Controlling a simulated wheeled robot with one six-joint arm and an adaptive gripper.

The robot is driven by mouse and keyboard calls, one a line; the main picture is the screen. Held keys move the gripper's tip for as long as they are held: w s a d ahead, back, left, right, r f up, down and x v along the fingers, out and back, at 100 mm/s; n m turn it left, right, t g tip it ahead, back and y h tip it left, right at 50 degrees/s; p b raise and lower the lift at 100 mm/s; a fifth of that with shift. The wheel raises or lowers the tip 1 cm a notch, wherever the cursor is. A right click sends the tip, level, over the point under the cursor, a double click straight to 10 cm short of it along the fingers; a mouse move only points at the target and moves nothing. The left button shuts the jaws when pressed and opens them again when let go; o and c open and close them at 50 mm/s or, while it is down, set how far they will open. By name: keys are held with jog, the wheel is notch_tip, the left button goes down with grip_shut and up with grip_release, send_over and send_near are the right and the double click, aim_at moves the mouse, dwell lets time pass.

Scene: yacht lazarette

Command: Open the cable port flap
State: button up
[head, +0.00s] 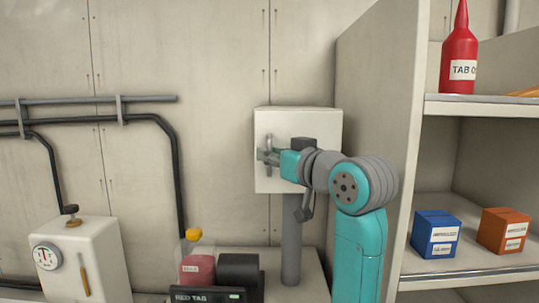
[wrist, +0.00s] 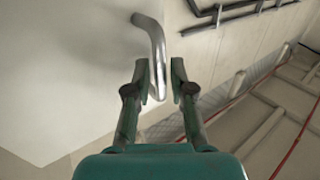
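A pale box (head: 300,122) stands on a grey post in the middle of the head view. A metal handle (head: 268,142) is on its front face, toward the left side. I cannot tell an open edge on that face, and my arm covers part of it. The handle (wrist: 156,45) also shows in the wrist view as a bent silver bar on the pale panel (wrist: 70,70). My gripper (wrist: 162,80) is open, with its two green fingers on either side of the handle's lower end. A gap shows on the right side. In the head view, my gripper (head: 265,157) is at the handle.
A shelf unit (head: 378,100) stands close to the right, with a red bottle (head: 459,55), blue box (head: 436,234) and orange box (head: 504,231). Pipes (head: 150,117) line the wall.

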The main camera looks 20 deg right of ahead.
jog(key=shift+w+a, duration=0.1)
jog(key=shift+w, duration=0.3)
jog(key=shift+c, duration=0.3)
grip_shut()
jog(key=shift+s, duration=0.1)
